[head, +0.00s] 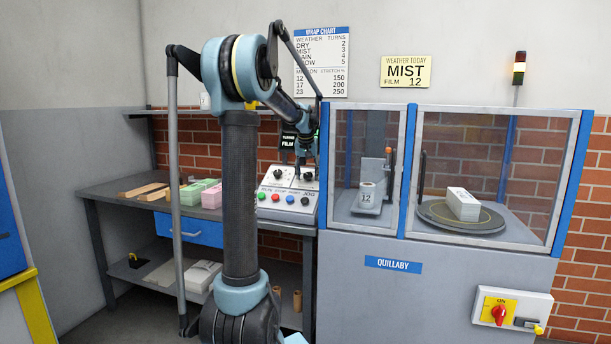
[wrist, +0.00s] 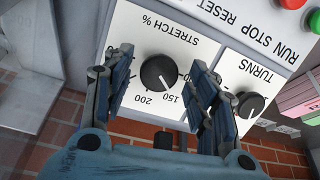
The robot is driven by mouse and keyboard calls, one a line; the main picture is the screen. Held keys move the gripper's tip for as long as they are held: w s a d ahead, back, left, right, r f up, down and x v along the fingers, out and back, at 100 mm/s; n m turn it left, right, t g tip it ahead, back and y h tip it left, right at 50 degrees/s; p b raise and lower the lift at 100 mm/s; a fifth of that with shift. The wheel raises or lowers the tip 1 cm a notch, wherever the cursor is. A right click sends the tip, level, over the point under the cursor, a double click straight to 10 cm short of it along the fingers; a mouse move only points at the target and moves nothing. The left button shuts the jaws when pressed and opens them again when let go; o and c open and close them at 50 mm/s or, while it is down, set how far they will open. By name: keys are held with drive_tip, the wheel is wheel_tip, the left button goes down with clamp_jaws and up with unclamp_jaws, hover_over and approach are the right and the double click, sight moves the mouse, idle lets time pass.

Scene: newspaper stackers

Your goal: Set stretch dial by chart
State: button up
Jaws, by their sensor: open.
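The stretch dial (wrist: 158,72) is a round black knob on the white console panel, under the label STRETCH %. Its white pointer mark seems to face the 150 side; the 200 mark also shows. My gripper (wrist: 161,62) is open, with one finger on each side of this dial; I cannot tell if they touch it. In the head view my gripper (head: 304,158) is just above the console (head: 288,205). The wrap chart (head: 320,62) lists 12, 17, 23 micron against 150, 200, 250. The weather sign (head: 405,71) reads MIST, FILM 12.
The turns dial (wrist: 250,103) sits close beside my right finger in the wrist view. A glazed wrapping machine (head: 440,262) stands right of the console, with a white bundle (head: 463,204) on its turntable (head: 435,212). A workbench (head: 130,187) with pink and green stacks is at left.

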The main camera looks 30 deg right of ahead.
drive_tip(key=c, duration=1)
drive_tip(key=shift+m, duration=0.6)
drive_tip(key=shift+c, duration=0.3)
drive_tip(key=o, duration=1.1)
drive_tip(key=shift+w, duration=0.1)
drive_tip(key=shift+c, duration=0.2)
